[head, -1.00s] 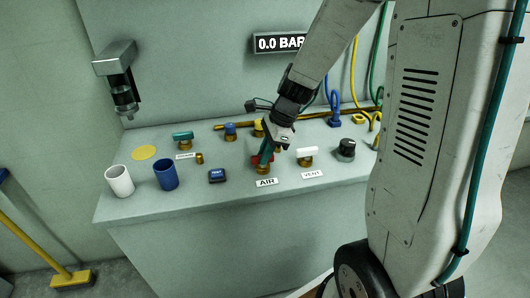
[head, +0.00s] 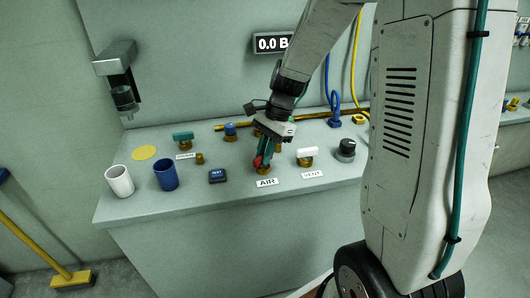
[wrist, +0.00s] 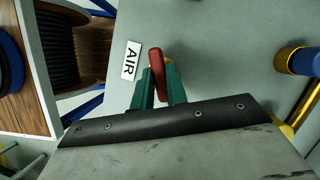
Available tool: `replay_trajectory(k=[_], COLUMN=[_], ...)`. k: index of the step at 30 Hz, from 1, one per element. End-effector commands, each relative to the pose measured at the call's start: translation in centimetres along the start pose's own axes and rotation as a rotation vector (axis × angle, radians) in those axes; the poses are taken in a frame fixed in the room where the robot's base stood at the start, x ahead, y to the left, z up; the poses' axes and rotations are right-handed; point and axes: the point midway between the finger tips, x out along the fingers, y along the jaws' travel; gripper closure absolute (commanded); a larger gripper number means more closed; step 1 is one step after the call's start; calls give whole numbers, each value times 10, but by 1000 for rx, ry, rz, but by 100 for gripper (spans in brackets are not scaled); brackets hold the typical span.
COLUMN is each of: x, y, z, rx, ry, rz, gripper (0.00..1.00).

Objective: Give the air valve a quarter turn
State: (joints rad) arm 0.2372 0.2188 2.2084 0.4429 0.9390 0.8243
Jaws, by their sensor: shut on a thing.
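The air valve's red handle (head: 257,162) sits on a brass body at the bench front, behind the AIR label (head: 266,183). My gripper (head: 264,157) reaches down over it, its teal fingers shut on the handle. In the wrist view the red handle (wrist: 155,60) stands between the two fingers (wrist: 162,85), its far end sticking out past them, with the AIR label (wrist: 130,61) just left. Part of the handle and the valve body are hidden by the fingers. The wall display (head: 272,43) shows 0.0, its right end covered by my arm.
The white-handled vent valve (head: 306,155) stands close on the right, with a black knob (head: 345,149) beyond. A blue button box (head: 218,175), blue cup (head: 166,175) and white cup (head: 119,181) are on the left. A teal-handled valve (head: 183,138) and blue-topped valve (head: 230,131) stand behind.

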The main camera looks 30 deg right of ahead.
Motion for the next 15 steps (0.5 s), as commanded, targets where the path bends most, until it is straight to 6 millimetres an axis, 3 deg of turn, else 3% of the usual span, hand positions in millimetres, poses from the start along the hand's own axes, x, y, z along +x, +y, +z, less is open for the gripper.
replay_trajectory(k=[15], x=[0], y=[-4], z=[1], rx=[-454], ry=[1], rz=[187], gripper=[100])
